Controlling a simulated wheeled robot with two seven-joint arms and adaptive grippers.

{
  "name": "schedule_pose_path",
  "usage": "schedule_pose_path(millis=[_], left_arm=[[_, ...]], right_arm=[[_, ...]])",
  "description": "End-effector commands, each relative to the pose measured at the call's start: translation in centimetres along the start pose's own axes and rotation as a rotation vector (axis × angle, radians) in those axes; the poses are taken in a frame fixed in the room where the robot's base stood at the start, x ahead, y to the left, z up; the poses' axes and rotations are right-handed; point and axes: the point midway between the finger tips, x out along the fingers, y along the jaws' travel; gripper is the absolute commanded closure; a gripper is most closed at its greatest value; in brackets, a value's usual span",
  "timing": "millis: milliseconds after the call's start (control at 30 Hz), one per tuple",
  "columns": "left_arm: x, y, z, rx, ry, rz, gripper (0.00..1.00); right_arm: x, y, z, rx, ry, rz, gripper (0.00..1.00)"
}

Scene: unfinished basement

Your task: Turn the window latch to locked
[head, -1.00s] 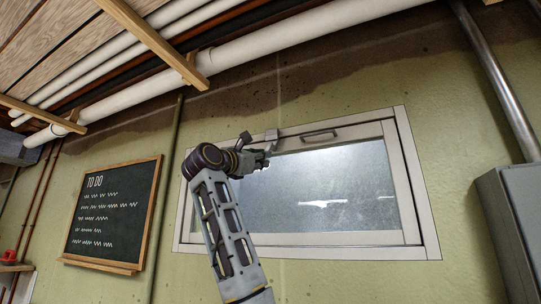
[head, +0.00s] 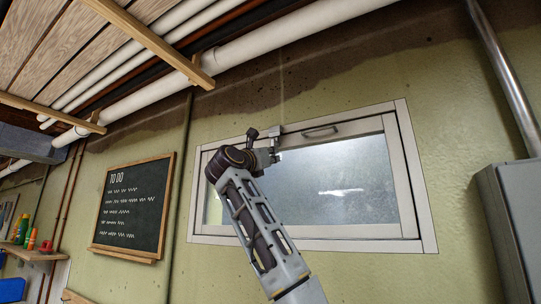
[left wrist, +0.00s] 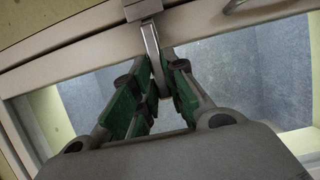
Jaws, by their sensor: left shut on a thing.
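The window latch (left wrist: 151,42) is a metal lever hanging from a mount on the top of the window frame, tilted a little off the frame's upright line in the left wrist view. In the head view the latch (head: 279,134) shows small at the top left of the pale window frame (head: 408,175). My left gripper (left wrist: 164,88) has green-padded fingers shut on the lever's lower part, hiding its end. In the head view my left gripper (head: 270,156) is just below the latch mount, against the window's upper left. My right gripper is not in view.
A bar handle (head: 320,132) is fixed to the window's top rail, right of the latch. A chalkboard (head: 133,207) hangs to the left. A grey metal box (head: 510,225) stands out on the right. Pipes (head: 290,48) run overhead.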

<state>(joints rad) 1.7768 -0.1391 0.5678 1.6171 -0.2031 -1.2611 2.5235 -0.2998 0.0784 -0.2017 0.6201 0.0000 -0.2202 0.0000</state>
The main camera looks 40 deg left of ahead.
Motion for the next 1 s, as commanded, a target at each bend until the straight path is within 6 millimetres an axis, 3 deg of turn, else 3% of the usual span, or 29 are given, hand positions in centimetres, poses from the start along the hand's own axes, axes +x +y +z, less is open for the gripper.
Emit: schedule_pose_path(millis=[400, 433, 600, 1000], left_arm=[[0.03, -0.07, -0.07, -0.01, 0.001, 0.002, 1.0], [0.03, -0.07, -0.07, -0.01, 0.001, 0.002, 0.85], [0.02, -0.06, -0.04, -0.009, 0.0, 0.002, 0.64], [-0.13, 0.0, 0.03, -0.008, -0.001, 0.003, 0.64]], right_arm=[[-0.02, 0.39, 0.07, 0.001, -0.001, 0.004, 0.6], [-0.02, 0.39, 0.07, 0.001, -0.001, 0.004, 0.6], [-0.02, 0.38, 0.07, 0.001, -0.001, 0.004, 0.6], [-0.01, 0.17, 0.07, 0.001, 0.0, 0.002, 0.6]])
